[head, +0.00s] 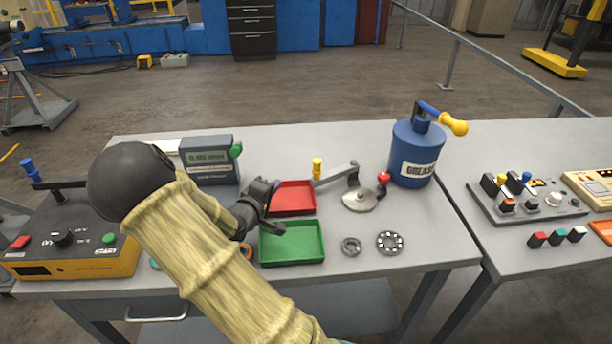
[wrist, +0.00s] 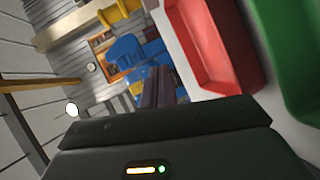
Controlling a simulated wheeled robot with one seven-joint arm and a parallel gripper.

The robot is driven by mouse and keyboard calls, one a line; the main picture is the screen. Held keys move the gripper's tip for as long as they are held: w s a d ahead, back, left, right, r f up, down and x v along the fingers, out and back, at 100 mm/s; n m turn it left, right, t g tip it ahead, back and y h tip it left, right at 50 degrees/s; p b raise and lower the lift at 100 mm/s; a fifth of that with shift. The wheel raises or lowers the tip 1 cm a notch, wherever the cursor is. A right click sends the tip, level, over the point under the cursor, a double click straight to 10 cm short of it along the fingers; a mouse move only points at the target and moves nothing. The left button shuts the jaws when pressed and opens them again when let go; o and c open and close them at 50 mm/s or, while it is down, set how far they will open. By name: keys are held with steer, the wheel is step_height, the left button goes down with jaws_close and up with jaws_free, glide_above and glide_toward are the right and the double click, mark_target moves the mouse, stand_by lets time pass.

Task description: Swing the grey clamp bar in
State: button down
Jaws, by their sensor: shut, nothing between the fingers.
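A grey bar (head: 335,176) with an upright yellow knob (head: 317,167) at its left end extends left from a short post on a grey round base (head: 360,198). A red ball knob (head: 384,178) stands at the right side of this base. My gripper (head: 272,188) is left of the bar, beside the red tray, and apart from the yellow knob. In the wrist view its dark fingers (wrist: 160,88) are together with nothing between them. I cannot make out the bar in the wrist view.
The red tray (head: 313,209) and green tray (head: 322,248) lie near my gripper. A blue grease can (head: 405,170) stands right of the base. A grey display box (head: 205,174) stands behind my arm.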

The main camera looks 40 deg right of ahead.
steer(key=r+h, duration=0.1)
steer(key=d+r+h, duration=0.1)
steer(key=shift+s+n+h, duration=0.15)
steer(key=shift+n+h, duration=0.25)
steer(key=shift+d, duration=0.15)
steer(key=x, duration=1)
steer(key=shift+f, duration=0.1)
steer(key=shift+s+d+p, duration=0.1)
steer(key=shift+s+p, duration=0.2)
steer(key=shift+s, duration=1.85)
steer(key=shift+w, duration=0.25)
